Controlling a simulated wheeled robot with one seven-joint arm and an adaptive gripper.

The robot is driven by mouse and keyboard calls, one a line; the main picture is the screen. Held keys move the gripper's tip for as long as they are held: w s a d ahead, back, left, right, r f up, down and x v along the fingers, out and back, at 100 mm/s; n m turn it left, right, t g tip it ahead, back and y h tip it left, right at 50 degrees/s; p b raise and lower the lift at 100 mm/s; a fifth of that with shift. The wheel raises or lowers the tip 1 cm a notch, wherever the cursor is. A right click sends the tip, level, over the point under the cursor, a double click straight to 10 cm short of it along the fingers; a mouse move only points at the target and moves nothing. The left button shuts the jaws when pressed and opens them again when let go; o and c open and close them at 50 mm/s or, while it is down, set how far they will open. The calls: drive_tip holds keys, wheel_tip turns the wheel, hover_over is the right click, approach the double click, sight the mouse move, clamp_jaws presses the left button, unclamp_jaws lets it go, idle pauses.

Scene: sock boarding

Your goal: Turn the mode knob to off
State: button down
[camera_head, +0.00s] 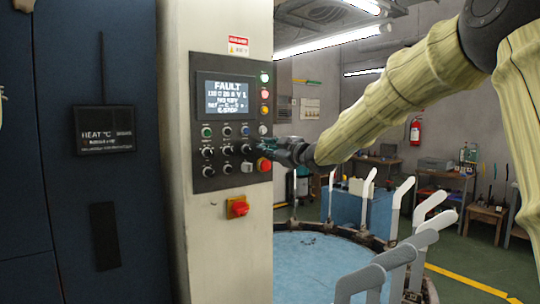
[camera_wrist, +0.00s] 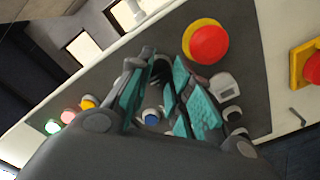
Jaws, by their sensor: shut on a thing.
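The dark control panel (camera_head: 232,92) is on a pale cabinet column and carries several black selector knobs. My gripper (camera_head: 268,147) reaches in from the right at the panel's right edge, just above the red mushroom button (camera_head: 263,164). In the wrist view my gripper (camera_wrist: 163,88) has its teal-padded fingers on either side of a dark knob (camera_wrist: 162,70), which I take to be the mode knob. It is shut on it. The fingers hide most of this knob, so its pointer and label cannot be read.
The red button on its yellow ring (camera_wrist: 207,43) is close beside the fingers. A blue button (camera_wrist: 152,118) shows between them. The panel screen (camera_head: 224,97) reads FAULT. A red rotary switch (camera_head: 238,207) is below the panel. A round blue table (camera_head: 310,265) with upright pale boards stands at right.

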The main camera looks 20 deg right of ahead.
drive_tip(key=shift+r+n, duration=0.15)
drive_tip(key=shift+n, duration=0.25)
drive_tip(key=c, duration=1.3)
unclamp_jaws()
